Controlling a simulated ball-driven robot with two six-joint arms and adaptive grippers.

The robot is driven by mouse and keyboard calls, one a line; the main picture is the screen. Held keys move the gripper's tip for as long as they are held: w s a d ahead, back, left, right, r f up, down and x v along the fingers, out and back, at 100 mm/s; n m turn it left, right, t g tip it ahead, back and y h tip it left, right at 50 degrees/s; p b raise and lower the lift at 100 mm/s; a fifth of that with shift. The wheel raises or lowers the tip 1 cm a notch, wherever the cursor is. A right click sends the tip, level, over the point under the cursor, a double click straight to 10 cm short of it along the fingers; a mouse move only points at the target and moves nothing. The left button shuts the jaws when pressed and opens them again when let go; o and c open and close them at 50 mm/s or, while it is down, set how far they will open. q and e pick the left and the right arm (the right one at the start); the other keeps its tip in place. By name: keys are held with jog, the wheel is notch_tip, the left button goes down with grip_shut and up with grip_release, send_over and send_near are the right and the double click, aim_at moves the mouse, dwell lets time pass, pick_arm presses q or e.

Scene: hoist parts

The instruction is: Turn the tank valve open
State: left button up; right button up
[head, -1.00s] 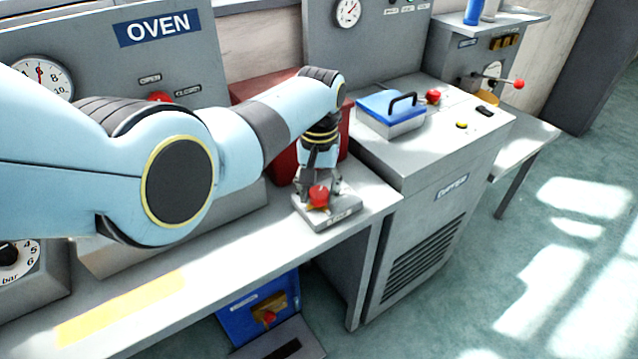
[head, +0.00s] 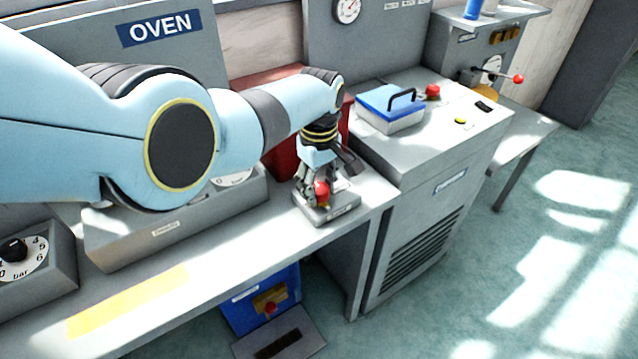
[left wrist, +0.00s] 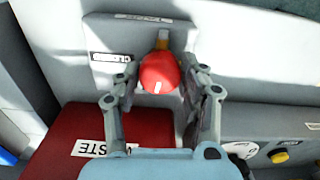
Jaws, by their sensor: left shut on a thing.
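The valve is a red knob (head: 322,193) on a small grey base (head: 341,209) at the front edge of the bench. In the left wrist view the knob (left wrist: 158,74) has a white mark and a brass-coloured piece (left wrist: 163,40) beyond it. A CLOSED label (left wrist: 108,58) lies to its left on the base. My left gripper (head: 317,186) reaches down from above and is shut on the red knob. Its fingers (left wrist: 160,86) stand on both sides of the knob. My right gripper is not in view.
A red WASTE box (head: 275,82) stands close behind the valve. A grey cabinet (head: 425,230) to the right carries a blue-lidded box (head: 388,104) and a red button (head: 432,91). A blue unit (head: 245,311) sits below the bench.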

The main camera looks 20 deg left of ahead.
aim_at(319, 188)
pick_arm(q)
jog(key=shift+n, duration=0.6)
jog(key=o, duration=1.2)
notch_tip(319, 188, up, 12)
dwell(0.3)
